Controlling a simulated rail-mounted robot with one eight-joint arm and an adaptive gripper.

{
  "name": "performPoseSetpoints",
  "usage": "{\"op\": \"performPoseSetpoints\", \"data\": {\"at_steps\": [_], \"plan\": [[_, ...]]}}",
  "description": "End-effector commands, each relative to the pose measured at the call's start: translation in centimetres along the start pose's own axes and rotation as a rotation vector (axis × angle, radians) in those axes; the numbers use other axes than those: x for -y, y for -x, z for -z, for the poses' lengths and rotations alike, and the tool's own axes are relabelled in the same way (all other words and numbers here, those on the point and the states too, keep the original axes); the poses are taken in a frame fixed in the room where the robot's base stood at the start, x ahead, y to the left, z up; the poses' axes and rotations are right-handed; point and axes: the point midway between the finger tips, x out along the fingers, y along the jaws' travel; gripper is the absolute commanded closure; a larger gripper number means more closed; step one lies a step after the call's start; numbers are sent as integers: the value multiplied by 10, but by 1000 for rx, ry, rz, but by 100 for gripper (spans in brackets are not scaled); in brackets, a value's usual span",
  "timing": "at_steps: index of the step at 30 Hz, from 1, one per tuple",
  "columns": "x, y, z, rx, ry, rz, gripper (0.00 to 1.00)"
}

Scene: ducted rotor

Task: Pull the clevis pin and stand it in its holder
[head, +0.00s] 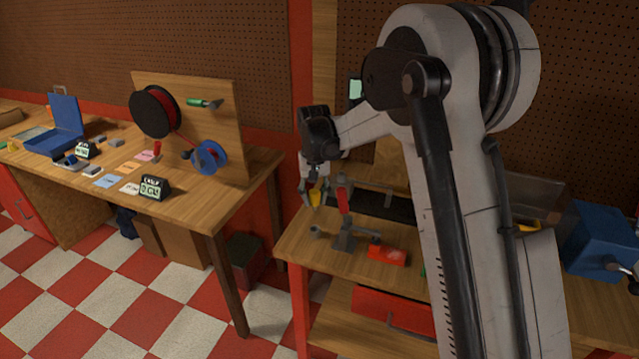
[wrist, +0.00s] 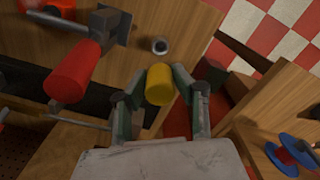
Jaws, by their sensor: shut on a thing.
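My gripper (head: 313,188) is shut on a yellow cylindrical piece, apparently the clevis pin (head: 315,198), above the front left of the right bench. In the wrist view the pin's yellow end (wrist: 159,85) sits between my two fingers (wrist: 157,78); any shank is hidden. A small grey round socket, possibly the holder (wrist: 161,46), stands on the bench just beyond the pin; its opening shows from above. It also shows in the head view (head: 316,232), below and apart from the pin. A red-handled lever on a grey bracket (head: 344,241) stands right beside my gripper.
The lever's red handle (wrist: 75,80) is close to my left finger in the wrist view. A red block (head: 386,254) lies to the right on the bench. The left table holds a spool board (head: 222,115). A gap of floor separates the benches.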

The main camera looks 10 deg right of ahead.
Motion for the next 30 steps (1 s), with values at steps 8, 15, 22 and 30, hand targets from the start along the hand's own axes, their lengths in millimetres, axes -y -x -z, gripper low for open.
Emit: {"op": "performPoseSetpoints", "data": {"at_steps": [8,15,22,30], "plan": [[1,0,-1,0,0,0,100],[0,-2,-1,0,1,0,100],[0,-16,-1,0,1,0,100],[0,-44,-1,0,1,0,100]]}}
